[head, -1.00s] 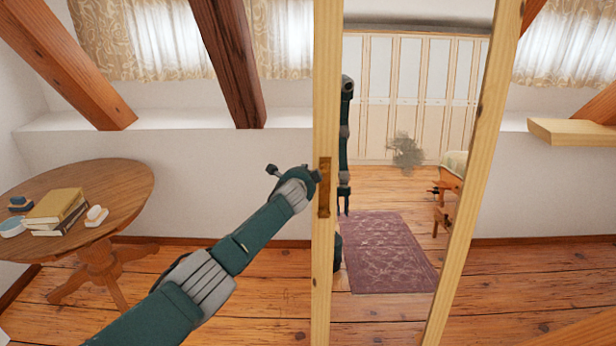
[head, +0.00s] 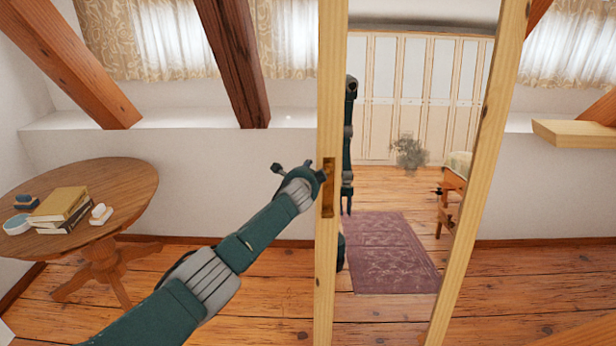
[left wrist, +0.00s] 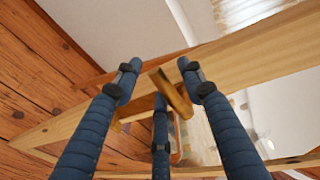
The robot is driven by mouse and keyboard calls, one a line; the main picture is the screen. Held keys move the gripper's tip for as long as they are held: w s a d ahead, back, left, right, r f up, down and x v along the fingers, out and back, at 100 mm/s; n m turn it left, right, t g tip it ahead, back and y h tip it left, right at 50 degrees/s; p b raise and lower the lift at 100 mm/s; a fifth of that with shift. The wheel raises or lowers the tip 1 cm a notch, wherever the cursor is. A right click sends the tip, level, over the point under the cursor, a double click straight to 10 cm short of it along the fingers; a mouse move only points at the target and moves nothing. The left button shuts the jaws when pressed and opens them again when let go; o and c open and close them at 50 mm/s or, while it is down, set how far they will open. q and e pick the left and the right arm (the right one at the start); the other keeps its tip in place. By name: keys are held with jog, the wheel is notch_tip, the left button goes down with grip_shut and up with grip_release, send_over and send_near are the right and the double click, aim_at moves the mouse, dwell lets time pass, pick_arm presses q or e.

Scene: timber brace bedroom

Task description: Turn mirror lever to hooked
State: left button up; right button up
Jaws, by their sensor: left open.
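The mirror (head: 390,190) stands upright in a light wooden frame (head: 326,270). A brass plate (head: 328,200) sits on the frame's left post. My left gripper (head: 312,170) is at this post, beside the plate, and its hand hides the lever in the head view. In the left wrist view, the brass lever (left wrist: 172,95) lies between the spread fingers of my left gripper (left wrist: 160,80). The fingers are open around it, and I cannot tell whether any finger touches it. My right gripper is not in view.
A round wooden table (head: 120,190) with books (head: 58,207) stands at the left. Sloping timber beams (head: 232,60) come down to the ledge behind. A wooden shelf (head: 575,133) is at the right. The mirror reflects a rug, wardrobe and plant.

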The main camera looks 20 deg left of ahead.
pick_arm(q)
jog(key=shift+s, duration=0.15)
jog(key=v, duration=1.1)
jog(key=shift+s, duration=0.35)
jog(key=shift+r, duration=0.1)
jog(key=s+f+n+g+h+b, duration=0.1)
jog(key=s+f+g, duration=0.15)
jog(key=f, duration=0.95)
jog(key=s+f+n+g, duration=0.15)
jog(key=s+f, duration=0.25)
jog(key=f, duration=0.9)
jog(key=s+d+f+n+g+h+b, duration=0.1)
jog(key=s+f+n+g, duration=0.1)
jog(key=s+f, duration=1.15)
jog(key=s+d+f+n+g+b, duration=0.1)
jog(key=s+f+n+g, duration=0.15)
jog(key=s+f, duration=1.1)
jog(key=s+d+f+n+g, duration=0.1)
jog(key=s+f, duration=0.5)
jog(key=s, duration=0.6)
jog(key=s+d+f+n+g, duration=0.2)
jog(key=s+f, duration=0.4)
jog(key=s, duration=0.7)
jog(key=s+d+f+n+g+h+b, duration=0.1)
jog(key=s+f, duration=0.5)
jog(key=s, duration=0.6)
jog(key=shift+s+d+n, duration=0.15)
jog(key=shift+s+n, duration=0.15)
jog(key=shift+n, duration=0.6)
